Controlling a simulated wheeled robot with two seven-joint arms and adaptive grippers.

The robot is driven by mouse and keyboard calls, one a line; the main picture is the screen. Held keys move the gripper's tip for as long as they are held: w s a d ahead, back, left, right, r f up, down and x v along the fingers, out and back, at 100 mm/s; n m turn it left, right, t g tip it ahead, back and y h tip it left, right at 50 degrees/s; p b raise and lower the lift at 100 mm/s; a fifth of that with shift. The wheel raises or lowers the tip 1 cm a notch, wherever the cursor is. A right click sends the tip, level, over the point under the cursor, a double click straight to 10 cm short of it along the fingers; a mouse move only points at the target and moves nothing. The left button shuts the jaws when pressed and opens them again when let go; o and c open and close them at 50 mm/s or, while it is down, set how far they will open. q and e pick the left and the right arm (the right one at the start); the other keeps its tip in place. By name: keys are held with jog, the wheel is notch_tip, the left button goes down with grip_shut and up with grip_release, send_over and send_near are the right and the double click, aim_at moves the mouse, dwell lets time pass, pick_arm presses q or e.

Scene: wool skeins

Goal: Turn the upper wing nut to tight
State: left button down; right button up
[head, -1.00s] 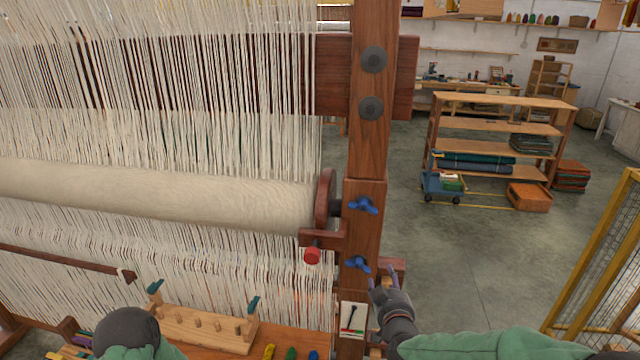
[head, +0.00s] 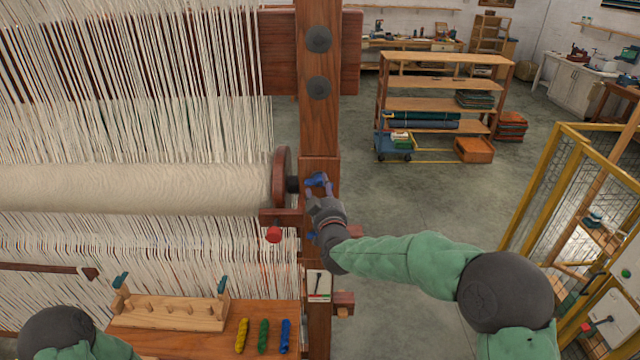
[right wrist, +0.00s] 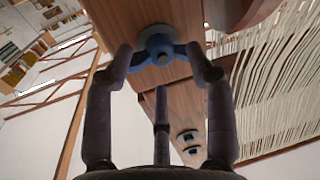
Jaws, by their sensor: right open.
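The upper wing nut (head: 317,181) is blue and sits on the wooden loom post (head: 318,130), level with the cloth roll's end. In the right wrist view the same wing nut (right wrist: 159,47) shows near the top, between my fingertips. My right gripper (head: 318,192) is open at the upper wing nut, its fingers spread on either side of it. Whether they touch it I cannot tell. The lower wing nut (head: 311,236) is mostly hidden behind my right gripper and forearm. My left arm shows at the bottom left of the head view, but its gripper is out of view.
A red knob (head: 273,234) sits left of the post. A wooden peg rack (head: 170,312) and yellow, green and blue skeins (head: 263,336) lie on the bench below. A yellow mesh cage (head: 545,190) stands at right. The floor between is clear.

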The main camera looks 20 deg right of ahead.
aim_at(319, 183)
jog(key=shift+w+d, duration=0.15)
jog(key=shift+w, duration=1.2)
grip_shut()
